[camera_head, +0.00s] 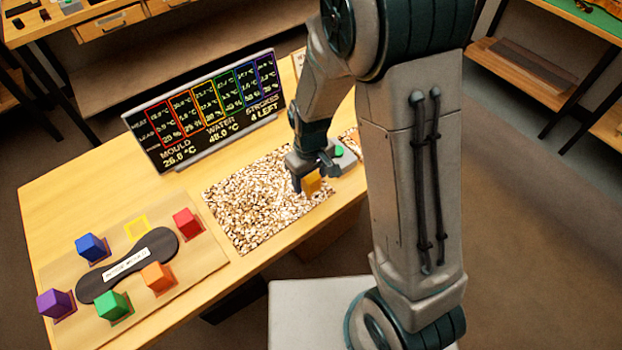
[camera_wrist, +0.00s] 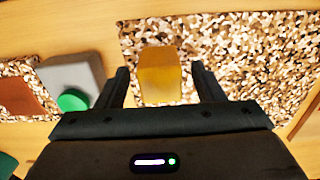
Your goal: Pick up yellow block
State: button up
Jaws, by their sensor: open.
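The yellow block (camera_head: 312,183) stands on the speckled patch at its right end, partly hidden by my gripper in the head view. In the wrist view the yellow block (camera_wrist: 161,75) shows between my two fingers, nearer the left one. My gripper (camera_head: 309,178) is open around the block's place, with a finger on either side and none seen touching it. In the wrist view my gripper (camera_wrist: 160,88) has a visible gap on both sides of the block.
A grey box with a green button (camera_wrist: 72,100) is close to my left finger in the wrist view. A display board (camera_head: 205,110) stands behind the speckled mat (camera_head: 250,205). A wooden board (camera_head: 205,258) with purple, blue, green, orange and red blocks is at the left.

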jog(key=shift+c, duration=0.3)
jog(key=c, duration=1)
jog(key=shift+r, duration=0.15)
